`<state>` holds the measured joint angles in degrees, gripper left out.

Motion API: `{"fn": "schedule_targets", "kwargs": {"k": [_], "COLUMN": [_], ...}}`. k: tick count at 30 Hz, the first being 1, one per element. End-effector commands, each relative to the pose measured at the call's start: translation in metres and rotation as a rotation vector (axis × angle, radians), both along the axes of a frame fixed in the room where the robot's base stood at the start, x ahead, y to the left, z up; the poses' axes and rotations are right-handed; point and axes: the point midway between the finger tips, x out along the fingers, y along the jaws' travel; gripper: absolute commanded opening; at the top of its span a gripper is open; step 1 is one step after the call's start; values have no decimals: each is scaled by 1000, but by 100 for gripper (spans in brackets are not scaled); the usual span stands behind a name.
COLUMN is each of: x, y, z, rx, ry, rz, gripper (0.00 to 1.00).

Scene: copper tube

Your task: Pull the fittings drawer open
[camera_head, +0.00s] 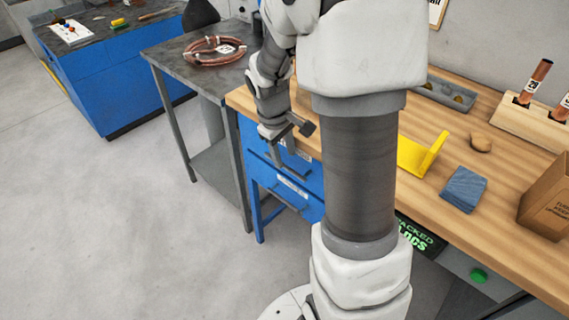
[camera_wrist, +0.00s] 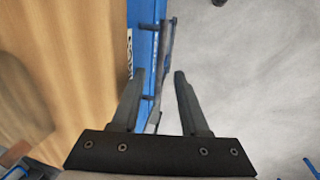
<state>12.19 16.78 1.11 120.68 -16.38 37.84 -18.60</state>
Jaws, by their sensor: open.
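The blue drawer unit (camera_head: 257,167) stands under the left end of the wooden bench, with two drawer fronts in the head view. The lower drawer (camera_head: 293,188) looks shut, with a pale label and a bar handle. The upper drawer front is partly hidden by my gripper (camera_head: 298,150). Neither label is readable, so I cannot tell which names fittings. In the wrist view my gripper (camera_wrist: 159,78) is open. A grey bar handle (camera_wrist: 167,50) on the blue front runs lengthwise between its two fingers, near the left one. Contact cannot be told.
The wooden bench top (camera_wrist: 65,60) lies close left of my fingers in the wrist view. A grey table (camera_head: 172,58) with a copper coil (camera_head: 214,50) stands beside the unit. Bare floor (camera_head: 110,220) is free in front. A yellow bracket (camera_head: 420,155) and blue cloth (camera_head: 464,188) lie on the bench.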

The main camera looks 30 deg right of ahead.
Motion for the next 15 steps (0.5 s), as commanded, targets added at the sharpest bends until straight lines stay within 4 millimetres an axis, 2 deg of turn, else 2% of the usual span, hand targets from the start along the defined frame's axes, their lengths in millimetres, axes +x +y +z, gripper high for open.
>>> {"fn": "schedule_targets", "kwargs": {"k": [1,6,15], "x": [0,1,2], "y": [-2,-6,-7], "z": [-11,-30,-37], "rx": [0,0,0], "ry": [2,2,-1], "rz": [-1,-3,-2], "gripper": [45,45,45]}}
